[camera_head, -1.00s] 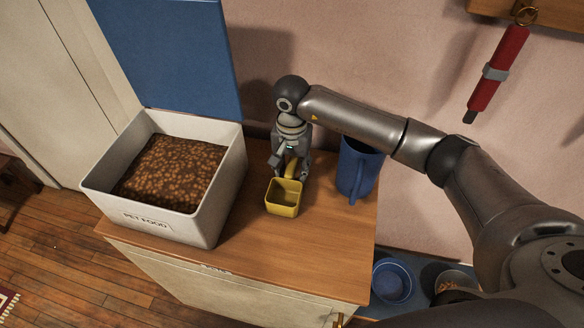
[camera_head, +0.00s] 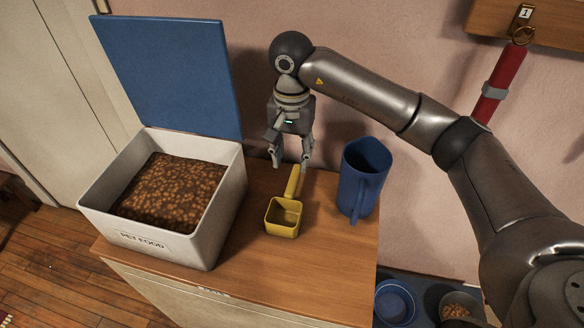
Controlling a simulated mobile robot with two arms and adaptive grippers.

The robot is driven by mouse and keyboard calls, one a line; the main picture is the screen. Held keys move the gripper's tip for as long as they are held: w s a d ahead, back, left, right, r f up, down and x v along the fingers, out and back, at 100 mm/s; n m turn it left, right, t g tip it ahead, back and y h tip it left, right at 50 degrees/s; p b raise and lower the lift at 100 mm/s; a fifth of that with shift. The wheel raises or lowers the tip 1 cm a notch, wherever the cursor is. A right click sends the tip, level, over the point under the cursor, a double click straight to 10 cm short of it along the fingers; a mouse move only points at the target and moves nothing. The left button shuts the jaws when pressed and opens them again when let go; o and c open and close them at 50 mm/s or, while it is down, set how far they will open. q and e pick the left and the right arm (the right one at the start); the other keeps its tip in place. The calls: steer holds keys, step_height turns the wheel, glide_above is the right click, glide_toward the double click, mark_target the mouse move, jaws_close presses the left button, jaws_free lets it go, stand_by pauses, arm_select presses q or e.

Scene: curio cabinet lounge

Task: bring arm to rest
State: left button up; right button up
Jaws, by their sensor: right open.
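My right gripper (camera_head: 290,162) is open and empty. It points down above the back of the wooden cabinet top (camera_head: 240,262). Below it a yellow scoop (camera_head: 283,217) rests on the cabinet top, its handle pointing back toward the gripper. The fingertips are apart from the handle. My right arm reaches in from the right side of the view. My left gripper is not in view.
A white pet food bin (camera_head: 170,245) full of brown kibble stands left, its blue lid (camera_head: 172,75) raised. A blue pitcher (camera_head: 362,180) stands right of the scoop. A red leash-like item (camera_head: 497,88) hangs on the wall. Bowls, one blue (camera_head: 394,303), lie low right.

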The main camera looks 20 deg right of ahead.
steer(key=shift+r, duration=0.3)
